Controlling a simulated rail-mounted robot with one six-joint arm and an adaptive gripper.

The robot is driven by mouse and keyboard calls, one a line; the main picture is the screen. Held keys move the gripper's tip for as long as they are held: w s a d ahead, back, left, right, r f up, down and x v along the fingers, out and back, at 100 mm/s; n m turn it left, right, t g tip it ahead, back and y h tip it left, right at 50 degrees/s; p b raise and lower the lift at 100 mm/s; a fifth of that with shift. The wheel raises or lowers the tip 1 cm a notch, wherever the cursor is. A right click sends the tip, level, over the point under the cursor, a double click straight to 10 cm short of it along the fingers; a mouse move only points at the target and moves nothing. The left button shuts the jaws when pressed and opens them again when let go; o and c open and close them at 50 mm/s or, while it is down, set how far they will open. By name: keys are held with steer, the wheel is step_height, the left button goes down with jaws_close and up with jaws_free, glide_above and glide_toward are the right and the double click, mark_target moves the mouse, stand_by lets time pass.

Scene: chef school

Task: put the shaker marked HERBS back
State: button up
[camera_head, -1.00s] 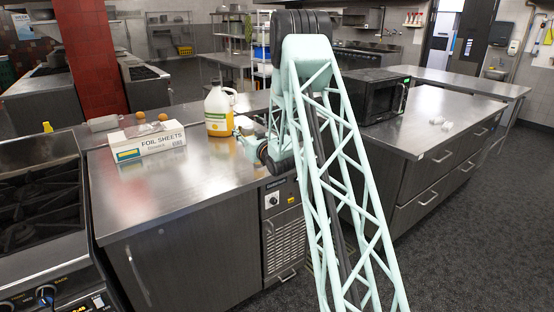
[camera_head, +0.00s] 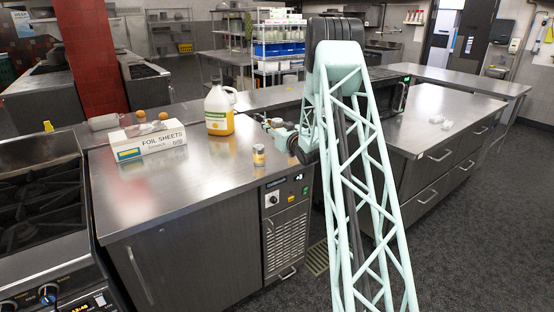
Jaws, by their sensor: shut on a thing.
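My gripper (camera_head: 268,123) is above the steel counter, right of the jug, at the end of my pale green arm. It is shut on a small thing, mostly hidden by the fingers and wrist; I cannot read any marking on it.
A jug of yellow liquid (camera_head: 219,112) and a foil sheets box (camera_head: 149,142) stand on the counter (camera_head: 190,190). A stove (camera_head: 40,200) is at the left. A black microwave (camera_head: 393,95) is behind my arm. The counter's front middle is clear.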

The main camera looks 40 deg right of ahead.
steer(key=shift+f+b, duration=0.6)
steer(key=shift+f, duration=2.55)
steer(key=shift+f, duration=0.1)
steer(key=shift+f+b, duration=0.4)
steer(key=shift+f, duration=1.35)
steer(key=shift+f, duration=0.15)
steer(key=o, duration=1.2)
steer(key=shift+c, duration=0.2)
steer(key=shift+r, duration=0.2)
steer(key=p+v, duration=0.1)
steer(key=v, duration=1.1)
